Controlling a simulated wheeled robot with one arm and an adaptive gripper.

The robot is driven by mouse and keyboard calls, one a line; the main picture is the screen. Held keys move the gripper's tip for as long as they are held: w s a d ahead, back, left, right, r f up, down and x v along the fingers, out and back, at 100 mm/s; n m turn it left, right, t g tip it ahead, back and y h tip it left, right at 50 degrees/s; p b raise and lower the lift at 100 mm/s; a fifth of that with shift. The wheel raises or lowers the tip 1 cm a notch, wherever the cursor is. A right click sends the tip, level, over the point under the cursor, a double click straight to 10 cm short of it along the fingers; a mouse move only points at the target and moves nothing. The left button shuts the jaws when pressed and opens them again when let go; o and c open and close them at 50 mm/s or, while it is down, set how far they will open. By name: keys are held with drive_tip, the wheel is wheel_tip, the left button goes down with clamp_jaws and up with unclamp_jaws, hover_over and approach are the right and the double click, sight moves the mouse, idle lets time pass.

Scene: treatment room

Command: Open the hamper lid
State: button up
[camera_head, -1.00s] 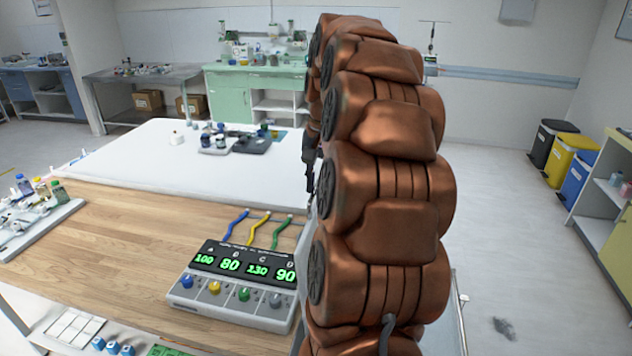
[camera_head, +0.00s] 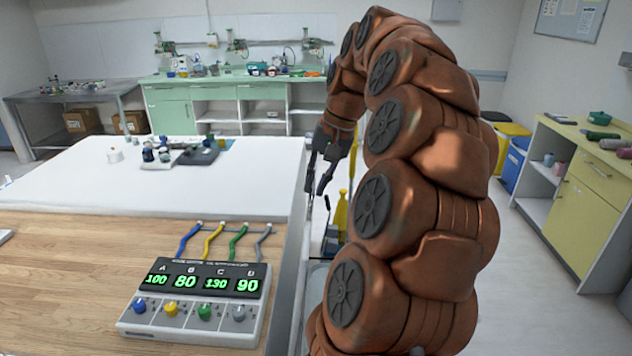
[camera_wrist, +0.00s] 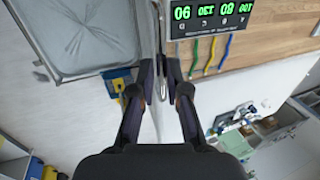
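No hamper or lid can be clearly made out. In the wrist view, a grey, rimmed, flat panel (camera_wrist: 72,38) with a crumpled or star-shaped patch lies at the upper left; I cannot tell whether it is the hamper lid. My gripper (camera_head: 322,178) is beyond the table's right edge in the head view, pointing down. In the wrist view its two dark fingers (camera_wrist: 158,72) are apart, with nothing held between them. A table edge and thin rail show behind the fingertips. My arm hides much of the floor area right of the table.
A white and wood table (camera_head: 60,255) fills the left, with a four-dial display box (camera_head: 198,300) near its right edge. A yellow bottle-like item (camera_head: 341,212) stands beside the table. Yellow (camera_head: 508,145) and blue (camera_head: 514,165) bins and a yellow cabinet (camera_head: 585,195) stand right.

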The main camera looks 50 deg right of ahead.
drive_tip(key=o, duration=0.3)
drive_tip(key=shift+o, duration=0.2)
drive_tip(key=shift+s+d+r, duration=0.1)
drive_tip(key=shift+d+r, duration=0.05)
drive_tip(key=shift+r, duration=0.3)
drive_tip(key=s+d+r, duration=0.2)
drive_tip(key=s+d, duration=0.5)
drive_tip(key=s, duration=0.3)
drive_tip(key=shift+d, duration=0.2)
drive_tip(key=shift+s, duration=0.1)
